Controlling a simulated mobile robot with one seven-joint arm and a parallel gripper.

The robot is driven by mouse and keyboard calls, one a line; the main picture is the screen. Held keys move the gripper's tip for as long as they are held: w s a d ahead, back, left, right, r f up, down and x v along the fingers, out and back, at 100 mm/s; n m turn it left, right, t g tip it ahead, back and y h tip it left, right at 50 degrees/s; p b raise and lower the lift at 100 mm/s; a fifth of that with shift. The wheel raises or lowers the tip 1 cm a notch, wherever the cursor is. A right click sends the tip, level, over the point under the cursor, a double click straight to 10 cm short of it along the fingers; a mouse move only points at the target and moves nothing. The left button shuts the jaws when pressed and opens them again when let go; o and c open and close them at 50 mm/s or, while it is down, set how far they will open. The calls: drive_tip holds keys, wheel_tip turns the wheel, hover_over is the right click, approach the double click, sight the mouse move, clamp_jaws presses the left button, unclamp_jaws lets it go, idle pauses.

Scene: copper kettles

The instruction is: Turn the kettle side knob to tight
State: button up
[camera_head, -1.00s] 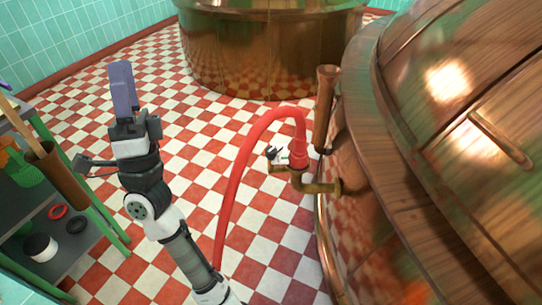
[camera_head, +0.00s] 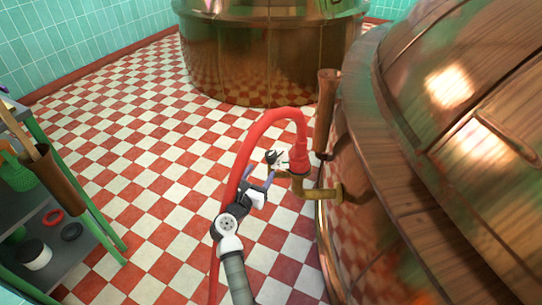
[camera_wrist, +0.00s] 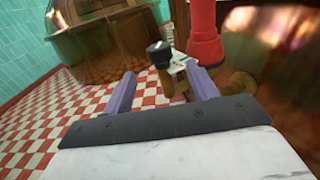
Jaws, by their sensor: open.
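The kettle side knob (camera_head: 271,156) is small and black, on a brass tap fitting (camera_head: 321,193) that comes out of the large copper kettle (camera_head: 462,120) on the right. In the wrist view the knob (camera_wrist: 159,50) is a black cap on a brass stem, with a small white label beside it. My gripper (camera_head: 258,178) is open and empty, just below and left of the knob. In the wrist view its two purple fingers (camera_wrist: 164,86) are spread, with the knob ahead between them, apart from both.
A red hose (camera_head: 272,118) arches from the tap down to the floor, close behind my gripper. A brown vertical tube (camera_head: 327,110) stands beside the kettle. A second copper kettle (camera_head: 270,60) is at the back. A shelf (camera_head: 80,255) stands left. Checkered floor between is clear.

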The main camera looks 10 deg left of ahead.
sight(269, 160)
drive_tip(key=x, duration=0.9)
drive_tip(key=shift+w, duration=0.15)
